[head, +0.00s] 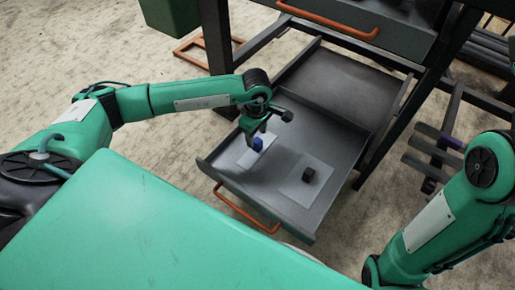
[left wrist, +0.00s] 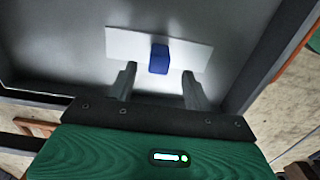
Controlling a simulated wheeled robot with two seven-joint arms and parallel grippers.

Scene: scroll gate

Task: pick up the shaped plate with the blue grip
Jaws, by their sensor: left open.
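A pale flat plate (left wrist: 196,56) with a blue grip (left wrist: 159,58) lies in the open grey drawer (head: 300,212). In the head view the blue grip (head: 258,144) shows just below my left gripper (head: 261,130), with part of the plate (head: 240,158) beside it. In the left wrist view my left gripper (left wrist: 158,82) is open, its two fingers apart on either side of the blue grip and a little short of it. Nothing is between the fingertips. A second pale plate (head: 292,188) with a black grip (head: 308,174) lies to the right in the drawer. My right gripper is not in view.
The drawer has raised walls and an orange handle (head: 245,208) on its near side. Another drawer with an orange handle (head: 330,20) sits above at the back. Dark frame legs (head: 385,135) stand to the right of the open drawer.

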